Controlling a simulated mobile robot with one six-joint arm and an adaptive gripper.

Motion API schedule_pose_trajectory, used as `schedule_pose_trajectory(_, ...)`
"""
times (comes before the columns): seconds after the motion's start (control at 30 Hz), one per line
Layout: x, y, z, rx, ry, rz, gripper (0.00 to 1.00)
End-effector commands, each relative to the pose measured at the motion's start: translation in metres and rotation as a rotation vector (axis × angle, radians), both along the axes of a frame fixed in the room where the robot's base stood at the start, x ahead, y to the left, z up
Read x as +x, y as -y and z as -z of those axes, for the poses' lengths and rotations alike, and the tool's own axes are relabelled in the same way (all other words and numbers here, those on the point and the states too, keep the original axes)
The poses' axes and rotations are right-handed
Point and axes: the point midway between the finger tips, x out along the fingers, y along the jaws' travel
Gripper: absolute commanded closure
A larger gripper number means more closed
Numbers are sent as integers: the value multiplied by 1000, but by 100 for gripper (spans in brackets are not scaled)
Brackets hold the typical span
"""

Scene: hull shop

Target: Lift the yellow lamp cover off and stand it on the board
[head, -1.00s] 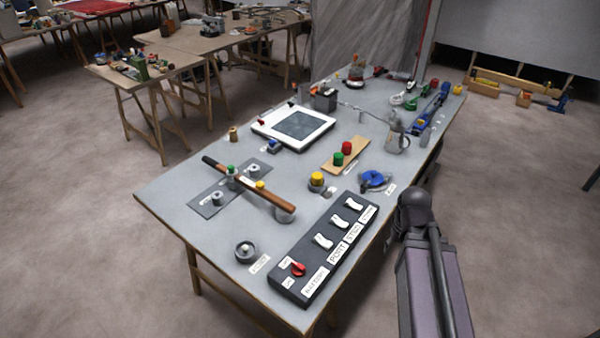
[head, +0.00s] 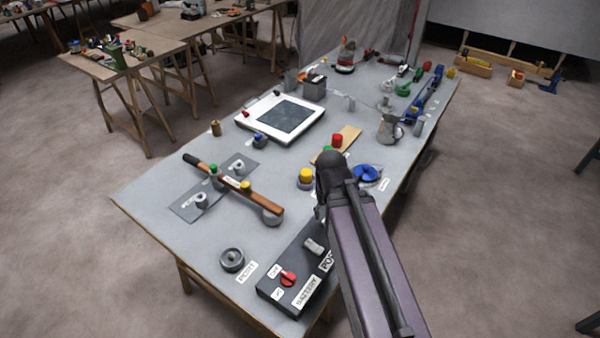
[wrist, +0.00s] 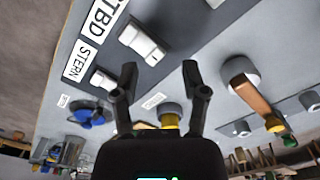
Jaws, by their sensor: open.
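The yellow lamp cover (head: 306,174) sits on a grey round lamp base near the middle of the table. In the wrist view the yellow cover (wrist: 169,121) shows beyond my open, empty fingers, apart from them. My gripper (wrist: 160,72) has its two fingers spread; in the head view it is hidden behind my arm. The wooden board (head: 350,132) lies behind the lamp and carries a red cover (head: 337,140). A green cover, seen there earlier, is now mostly hidden by my arm.
A dark switch panel (head: 268,290) lies at the near edge, partly behind my arm. A wood-handled bar (head: 230,185) with green and yellow caps lies left of the lamp. A blue round item (head: 365,174) is at its right. A white-framed hatch (head: 282,117) is behind.

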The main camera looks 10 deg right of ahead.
Motion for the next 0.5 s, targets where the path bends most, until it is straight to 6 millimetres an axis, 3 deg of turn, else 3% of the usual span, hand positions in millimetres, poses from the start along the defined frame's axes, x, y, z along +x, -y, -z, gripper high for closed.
schedule_pose_trajectory(0.33,0,0,0,0,0,0,43)
schedule_pose_trajectory(0.5,3,0,-1,0,0,8,0)
